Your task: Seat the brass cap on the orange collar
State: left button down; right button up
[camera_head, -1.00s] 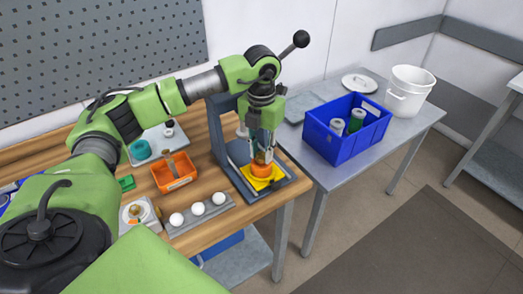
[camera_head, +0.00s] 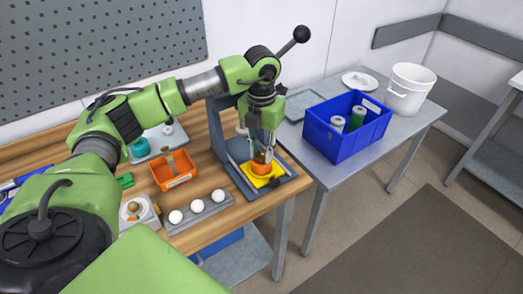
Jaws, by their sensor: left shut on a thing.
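My left gripper (camera_head: 263,148) points down over the press stand at the right end of the wooden bench. It is shut on the brass cap (camera_head: 261,157), which shows only as a small brownish patch between the fingers. The orange collar (camera_head: 261,169) sits directly below the cap on a yellow plate (camera_head: 258,181). The cap is at or just above the collar's top; the fingers hide whether they touch. My right gripper is not in view.
The grey press stand (camera_head: 228,150) rises close behind and left of the gripper. An orange bin (camera_head: 174,183) and a rail with white balls (camera_head: 197,207) lie to the left. A blue crate (camera_head: 335,152) and white bucket (camera_head: 402,103) stand on the grey side table (camera_head: 402,135).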

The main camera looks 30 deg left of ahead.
pick_arm(q)
jog(key=shift+f, duration=0.2)
jog(key=c, duration=1.7)
grip_release()
notch_tip(320, 180, up, 8)
jog(key=shift+f, duration=0.25)
jog(key=shift+f, duration=0.1)
